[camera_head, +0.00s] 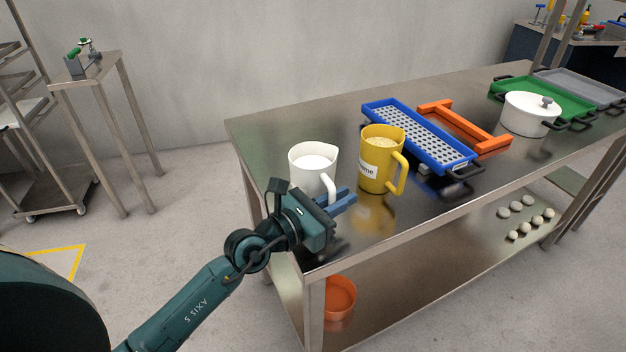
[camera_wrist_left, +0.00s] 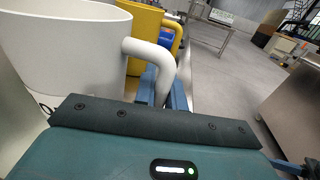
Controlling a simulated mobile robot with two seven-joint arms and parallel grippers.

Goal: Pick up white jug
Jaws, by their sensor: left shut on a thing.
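The white jug (camera_head: 312,165) stands upright near the left end of the steel table, with a pale content inside. Its handle points toward my left gripper (camera_head: 340,203), whose blue fingers are shut on the handle. In the left wrist view the jug (camera_wrist_left: 62,50) fills the upper left, and its handle (camera_wrist_left: 157,62) comes down between the fingers of the gripper (camera_wrist_left: 163,95). The lower part of the jug is partly hidden by the gripper in the head view. My right gripper is not in view.
A yellow jug (camera_head: 376,172) stands close to the right of the white one. Beyond it are a blue perforated tray (camera_head: 408,130), an orange frame (camera_head: 468,130) and a white pot (camera_head: 527,117). An orange bowl (camera_head: 339,298) and several dough balls are on the lower shelf.

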